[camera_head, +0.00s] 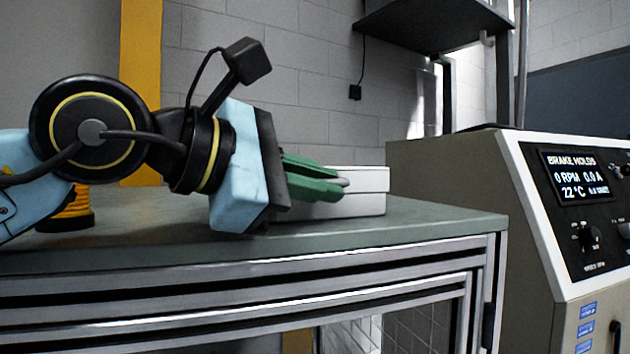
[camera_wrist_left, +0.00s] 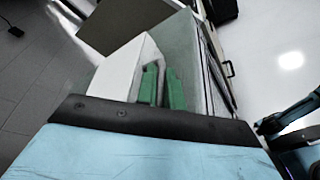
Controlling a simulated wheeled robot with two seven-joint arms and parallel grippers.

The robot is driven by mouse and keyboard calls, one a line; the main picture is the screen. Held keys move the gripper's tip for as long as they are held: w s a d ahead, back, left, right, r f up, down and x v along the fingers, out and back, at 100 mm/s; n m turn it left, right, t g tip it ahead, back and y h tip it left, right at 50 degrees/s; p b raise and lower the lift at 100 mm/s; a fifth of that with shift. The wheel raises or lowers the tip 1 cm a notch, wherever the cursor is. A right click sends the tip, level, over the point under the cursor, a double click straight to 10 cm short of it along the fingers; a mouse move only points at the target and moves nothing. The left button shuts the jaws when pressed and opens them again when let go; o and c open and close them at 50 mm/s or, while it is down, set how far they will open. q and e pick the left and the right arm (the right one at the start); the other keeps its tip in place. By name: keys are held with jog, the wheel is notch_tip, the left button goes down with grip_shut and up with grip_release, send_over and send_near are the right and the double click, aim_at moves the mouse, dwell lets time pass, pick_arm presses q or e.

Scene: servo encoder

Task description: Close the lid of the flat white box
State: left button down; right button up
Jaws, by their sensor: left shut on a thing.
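The flat white box (camera_head: 364,203) sits on the grey-green bench top, right of my left gripper. A seam runs along it below its upper edge, and its lid looks down in the head view; the gripper hides its left part. The box also shows in the left wrist view (camera_wrist_left: 117,70), just ahead of the fingers. My left gripper (camera_head: 341,186) has green fingers, tilted and shut on a small grey piece at the box's near side. In the left wrist view its fingers (camera_wrist_left: 162,84) stand close together beside the box.
The bench top (camera_head: 440,217) is clear in front and right of the box. A grey machine with a lit display (camera_head: 577,176) stands at the right. An orange and black ribbed object (camera_head: 72,211) is behind my left arm. A dark shelf (camera_head: 430,22) hangs above.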

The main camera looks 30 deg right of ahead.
pick_arm(q)
jog(key=shift+d+f, duration=0.1)
jog(key=shift+f, duration=0.3)
jog(key=c, duration=1.8)
grip_release()
jog(key=shift+r, duration=0.1)
jog(key=v, duration=1.3)
jog(key=shift+r+p, duration=0.2)
jog(key=shift+p, duration=0.15)
pick_arm(e)
jog(key=shift+s+d+f, duration=0.15)
jog(key=shift+s+f, duration=0.4)
jog(key=shift+f, duration=0.3)
pick_arm(q)
jog(key=shift+w, duration=0.1)
